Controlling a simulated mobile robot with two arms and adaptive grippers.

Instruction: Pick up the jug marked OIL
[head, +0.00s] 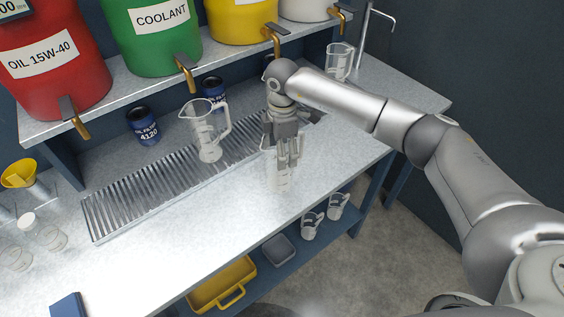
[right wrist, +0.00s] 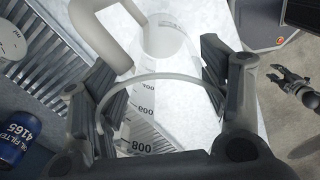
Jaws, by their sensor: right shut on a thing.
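My right gripper (head: 288,162) is shut on a clear measuring jug (head: 279,183) at the bench's front part, right of the drip grate. In the right wrist view the fingers (right wrist: 160,78) lie on both sides of this jug (right wrist: 147,115), with its rim, handle and volume marks showing. No OIL mark is readable on it, and I cannot tell whether it touches the bench. Another clear jug (head: 208,138) stands upright on the grate; its marking is too small to read. My left gripper (right wrist: 280,76) shows small at the right wrist view's edge, its opening unclear.
Red OIL 15W-40 (head: 52,60), green COOLANT (head: 152,35) and yellow (head: 240,20) drums with taps stand on the raised shelf. Oil filters (head: 145,128), a yellow funnel (head: 19,174) and small clear vessels are on the bench. More jugs (head: 312,225) stand below.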

